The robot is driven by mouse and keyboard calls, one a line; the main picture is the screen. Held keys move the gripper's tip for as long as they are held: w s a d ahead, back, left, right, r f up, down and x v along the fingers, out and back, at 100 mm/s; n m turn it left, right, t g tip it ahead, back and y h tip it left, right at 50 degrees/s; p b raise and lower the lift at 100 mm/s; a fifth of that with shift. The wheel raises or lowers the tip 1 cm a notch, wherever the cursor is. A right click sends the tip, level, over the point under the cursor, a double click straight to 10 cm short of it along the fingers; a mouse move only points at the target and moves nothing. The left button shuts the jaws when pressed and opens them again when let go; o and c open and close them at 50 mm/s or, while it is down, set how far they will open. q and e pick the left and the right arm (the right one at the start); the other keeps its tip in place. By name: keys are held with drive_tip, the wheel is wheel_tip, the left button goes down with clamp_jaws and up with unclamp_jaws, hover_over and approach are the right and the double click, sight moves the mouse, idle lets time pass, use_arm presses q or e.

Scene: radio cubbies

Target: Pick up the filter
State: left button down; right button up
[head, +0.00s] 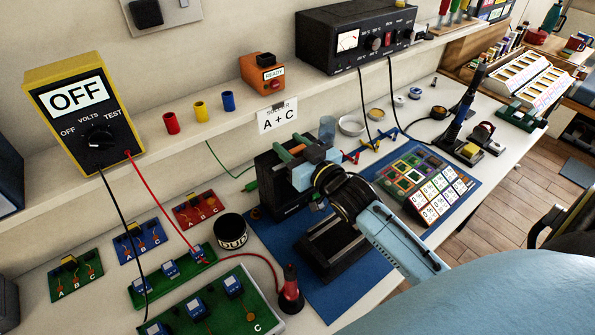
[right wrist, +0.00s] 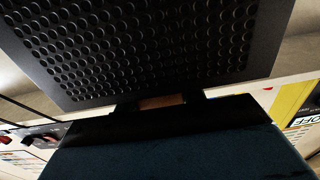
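No thing in view is labelled as a filter, and I cannot tell for sure which one it is. A black box (head: 274,187) stands at the back of the blue mat, with green and orange parts near its top. My right gripper (head: 296,152) is at the top of this box and hides part of it. In the right wrist view a black panel with rows of round dots (right wrist: 150,45) fills the top, close to the fingers (right wrist: 160,102). A small brownish patch shows between them. I cannot tell whether they grip anything. My left gripper is not in view.
A black stand (head: 335,245) is on the blue mat (head: 300,285) below my right wrist. A yellow meter (head: 85,115) reading OFF and a black power unit (head: 355,35) are on the shelf. Green boards (head: 215,305), a black tin (head: 231,228) and a red-tipped probe (head: 290,288) are left.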

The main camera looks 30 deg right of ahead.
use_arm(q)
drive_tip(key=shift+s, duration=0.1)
use_arm(e)
drive_tip(key=c, duration=0.6)
drive_tip(key=shift+r, duration=0.1)
